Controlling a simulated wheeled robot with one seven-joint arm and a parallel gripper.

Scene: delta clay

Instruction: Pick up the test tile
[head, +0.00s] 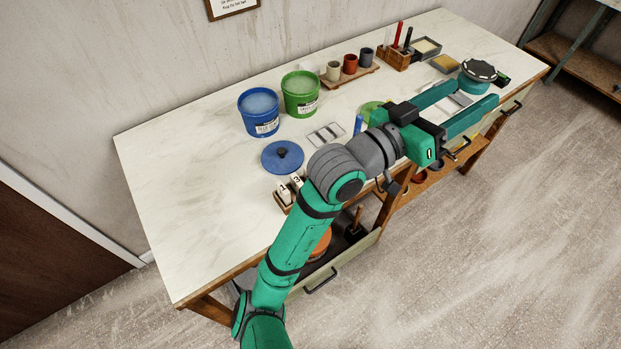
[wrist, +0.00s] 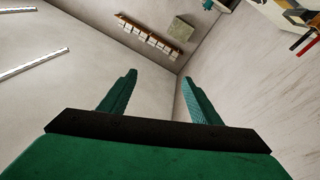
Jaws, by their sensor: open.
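In the head view, a small wooden rack (head: 283,205) at the table's front edge holds upright white tiles marked with dark numerals. One tile (head: 283,189) reads 1 and another (head: 297,179) reads 3. My arm partly hides the rack, and I cannot tell which piece is the test tile. My gripper (head: 474,92) is open and empty, stretched over the right part of the table, far right of the rack. In the wrist view its two fingers (wrist: 159,77) are apart with nothing between them, and no tabletop tile shows there.
A blue bucket (head: 260,112), a green bucket (head: 300,94) and a blue lid (head: 283,157) stand near the rack. The table's left end (head: 180,190) is clear.

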